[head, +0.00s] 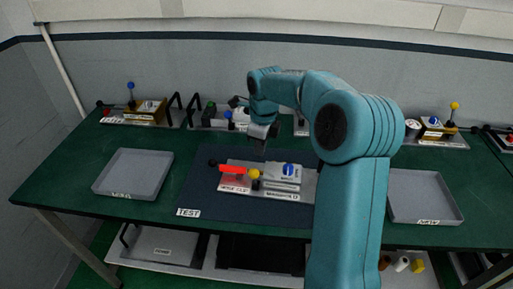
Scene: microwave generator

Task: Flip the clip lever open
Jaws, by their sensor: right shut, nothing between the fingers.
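The clip fixture (262,189) sits on the dark blue mat (200,199) in the middle of the table, with small labels on its front. Its red clip lever (233,169) lies about flat and points left, with a black knob at its left end. A yellow knob (255,174) is at the right end of the red lever, and a blue knob (288,169) is farther right. My right gripper (260,147) is shut and empty, above and behind the fixture, apart from the lever. My left gripper is not in view.
Grey trays stand on the left (133,172) and right (422,197) of the green table (85,180). Other fixtures (146,110) line the back edge along the wall. My right arm hides the mat's right side. A lower shelf holds more items.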

